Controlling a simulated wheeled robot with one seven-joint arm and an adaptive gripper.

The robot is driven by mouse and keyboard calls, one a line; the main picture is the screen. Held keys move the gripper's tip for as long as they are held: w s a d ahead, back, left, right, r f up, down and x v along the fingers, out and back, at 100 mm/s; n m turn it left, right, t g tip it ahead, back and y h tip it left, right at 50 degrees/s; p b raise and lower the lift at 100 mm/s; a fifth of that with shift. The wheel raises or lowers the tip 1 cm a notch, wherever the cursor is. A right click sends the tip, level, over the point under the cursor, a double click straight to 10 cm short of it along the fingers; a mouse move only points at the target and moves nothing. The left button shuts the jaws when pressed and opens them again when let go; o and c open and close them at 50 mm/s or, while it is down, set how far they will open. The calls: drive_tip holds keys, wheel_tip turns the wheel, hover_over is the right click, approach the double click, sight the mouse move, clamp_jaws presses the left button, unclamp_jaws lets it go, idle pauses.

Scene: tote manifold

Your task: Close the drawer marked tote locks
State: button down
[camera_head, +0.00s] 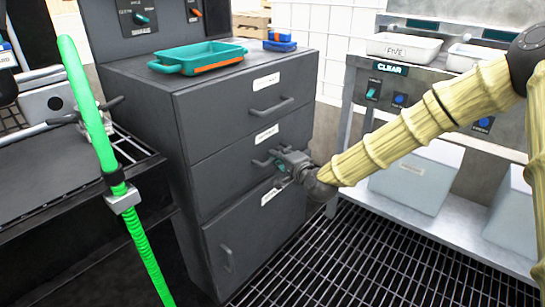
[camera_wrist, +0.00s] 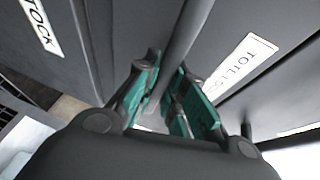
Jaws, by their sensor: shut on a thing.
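A dark grey cabinet (camera_head: 150,115) stands at centre left, with drawers one above another and a door at the bottom. The middle drawer (camera_head: 215,175) looks flush or nearly flush; I cannot tell exactly. Its white label (camera_head: 266,134) is too small to read. My gripper (camera_head: 279,167) is at this drawer's bar handle (camera_head: 260,162). In the wrist view, the green-padded fingers of my gripper (camera_wrist: 165,90) are shut around the handle (camera_wrist: 188,35). A label starting "TOTE" (camera_wrist: 238,68) lies right of the handle. Another label ending "TOCK" (camera_wrist: 42,26) is at upper left.
A teal tray (camera_head: 198,57) and a blue box (camera_head: 280,41) sit on the cabinet. A bright green hose (camera_head: 95,120) rises at left. A steel bench (camera_head: 348,100) with white bins (camera_head: 404,47) stands at right. Open grating floor (camera_head: 350,260) lies between.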

drive_tip(key=shift+w, duration=0.1)
drive_tip(key=c, duration=1.5)
unclamp_jaws()
drive_tip(key=shift+a, duration=0.2)
drive_tip(key=shift+d, duration=0.15)
drive_tip(key=shift+s+d, duration=0.1)
drive_tip(key=shift+s, duration=0.1)
drive_tip(key=v, duration=1.1)
drive_tip(key=shift+s, duration=0.2)
